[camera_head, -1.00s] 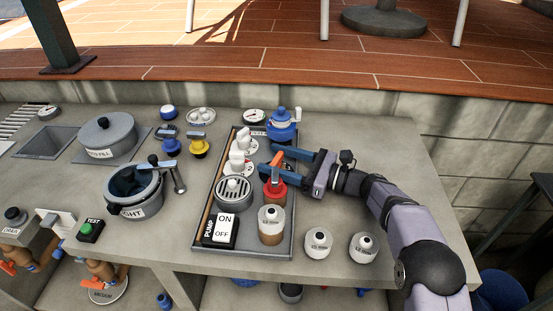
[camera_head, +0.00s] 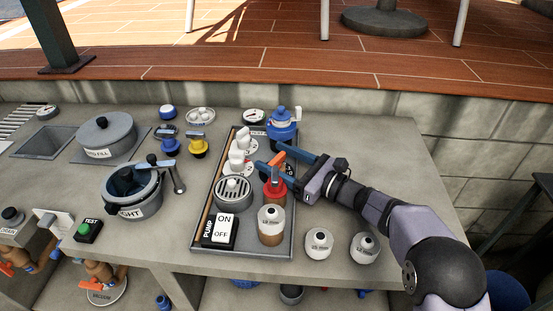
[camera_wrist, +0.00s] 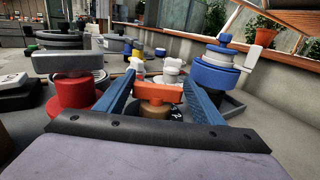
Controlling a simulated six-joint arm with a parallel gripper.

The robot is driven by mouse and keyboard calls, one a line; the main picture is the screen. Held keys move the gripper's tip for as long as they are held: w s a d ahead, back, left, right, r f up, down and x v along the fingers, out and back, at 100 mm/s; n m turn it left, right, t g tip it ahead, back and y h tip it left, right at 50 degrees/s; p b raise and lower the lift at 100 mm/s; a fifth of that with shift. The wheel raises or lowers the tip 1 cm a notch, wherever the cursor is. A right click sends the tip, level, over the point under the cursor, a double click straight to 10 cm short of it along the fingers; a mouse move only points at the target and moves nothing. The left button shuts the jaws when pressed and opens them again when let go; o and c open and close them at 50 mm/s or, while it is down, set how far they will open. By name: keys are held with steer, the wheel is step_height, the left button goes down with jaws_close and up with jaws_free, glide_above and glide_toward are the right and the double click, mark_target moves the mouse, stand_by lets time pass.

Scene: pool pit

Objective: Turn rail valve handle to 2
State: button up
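An orange bar handle (camera_head: 278,160) sits on the grey panel tray (camera_head: 285,247), behind a red valve (camera_head: 275,191). I take it as the rail valve handle; its label and numbers cannot be read. My gripper (camera_head: 269,154) reaches in from the right with its blue fingers spread, one each side of the handle. In the wrist view the orange handle (camera_wrist: 158,93) lies crosswise between the fingers (camera_wrist: 160,80), close to the right one; contact is unclear. Its dark base is partly hidden. The red valve's grey bar (camera_wrist: 68,62) is left of the left finger.
White handles (camera_head: 238,160) stand left of the fingers. A blue valve (camera_head: 282,125) is behind them. A grated round cap (camera_head: 233,192), a pump switch (camera_head: 220,230) and a white-topped cylinder (camera_head: 271,222) are nearer. The counter is bare to the right rear.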

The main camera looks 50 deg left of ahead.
steer(key=shift+s, duration=0.15)
stand_by(0.4)
steer(key=shift+n+g+p, duration=0.35)
steer(key=shift+n+g, duration=0.05)
steer(key=shift+g, duration=0.2)
steer(key=shift+g+h, duration=0.3)
steer(key=shift+n+g+h, duration=0.3)
steer(key=shift+n+g, duration=0.4)
steer(key=shift+n, duration=0.1)
steer(key=shift+g, duration=0.3)
steer(key=shift+f, duration=0.1)
